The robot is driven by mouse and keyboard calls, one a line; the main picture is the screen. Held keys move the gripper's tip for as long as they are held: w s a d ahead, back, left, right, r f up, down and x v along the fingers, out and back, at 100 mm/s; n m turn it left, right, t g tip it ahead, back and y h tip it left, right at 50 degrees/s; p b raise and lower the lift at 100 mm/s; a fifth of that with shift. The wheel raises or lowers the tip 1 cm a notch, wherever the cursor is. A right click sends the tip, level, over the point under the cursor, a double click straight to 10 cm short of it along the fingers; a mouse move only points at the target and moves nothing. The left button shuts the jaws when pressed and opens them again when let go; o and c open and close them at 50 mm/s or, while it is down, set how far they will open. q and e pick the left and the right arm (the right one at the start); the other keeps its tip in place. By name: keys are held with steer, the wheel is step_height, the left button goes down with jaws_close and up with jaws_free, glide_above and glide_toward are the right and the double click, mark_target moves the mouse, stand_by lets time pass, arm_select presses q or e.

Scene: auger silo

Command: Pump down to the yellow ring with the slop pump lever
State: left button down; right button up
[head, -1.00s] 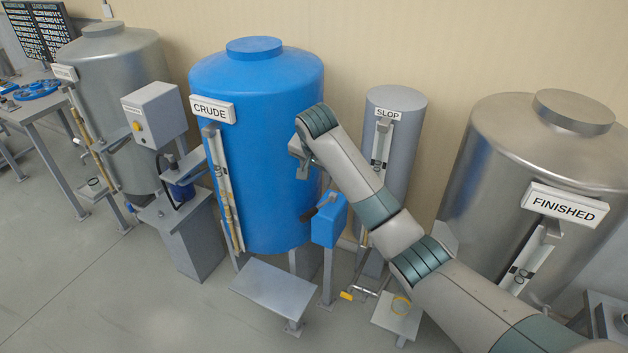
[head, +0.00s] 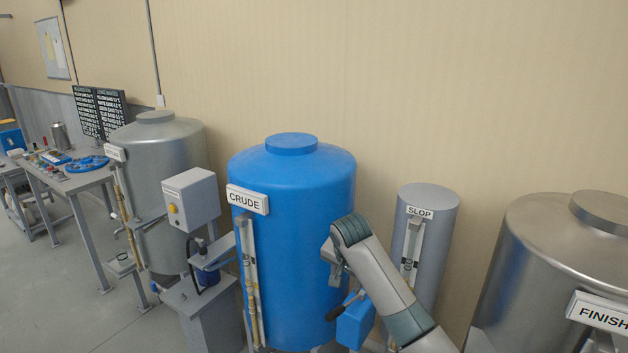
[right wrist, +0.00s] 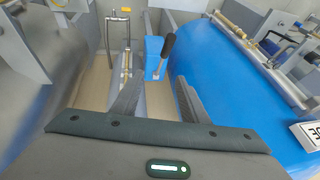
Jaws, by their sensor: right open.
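The blue slop pump box (head: 355,322) stands between the crude tank and the slop tank, low in the head view. Its dark lever handle (head: 340,308) sticks out to the left. In the right wrist view the box (right wrist: 153,62) and the dark lever (right wrist: 168,42) lie just beyond the fingers. My right gripper (right wrist: 157,82) is open and empty, apart from the lever; in the head view it (head: 336,275) hangs above the box. The grey slop tank (head: 436,240) carries a sight gauge (head: 411,245); I cannot make out a yellow ring on it. My left gripper is not in view.
The blue crude tank (head: 290,220) stands close to my right gripper. The finished tank (head: 550,250) is at the right. A grey pump stand with a control box (head: 190,197), another tank (head: 165,160) and a workbench (head: 75,182) are at the left.

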steer(key=s+d+f+n+g+b, duration=0.1)
steer(key=s+f+b, duration=0.15)
steer(key=f, duration=1.15)
steer(key=s+d+f+n+b, duration=0.15)
steer(key=s+f, duration=0.25)
steer(key=f, duration=1)
steer(key=s+d+f+n+b, duration=0.1)
steer(key=s+d+f, duration=0.1)
steer(key=s+f, duration=0.55)
steer(key=s+d+f+g+b, duration=0.15)
steer(key=s+f, duration=0.25)
steer(key=f, duration=0.6)
steer(key=s+d+f+n+b, duration=0.1)
steer(key=s+f+b, duration=0.1)
steer(key=s+f, duration=0.5)
steer(key=s+d+f+n+b, duration=0.1)
steer(key=s+d+f+b, duration=0.1)
steer(key=s+f, duration=0.9)
steer(key=s+d+f+n+b, duration=0.2)
steer(key=s+d+f, duration=0.1)
steer(key=s+f, duration=0.75)
steer(key=s+d+f+n+b, duration=0.1)
steer(key=s+f, duration=0.2)
steer(key=s, duration=0.9)
steer(key=s+d+f+n+g+b, duration=0.1)
steer(key=s+f, duration=0.2)
steer(key=s, duration=1)
steer(key=shift+s+d+y+b, duration=0.25)
steer(key=shift+d+y+b, duration=0.05)
steer(key=shift+d, duration=0.1)
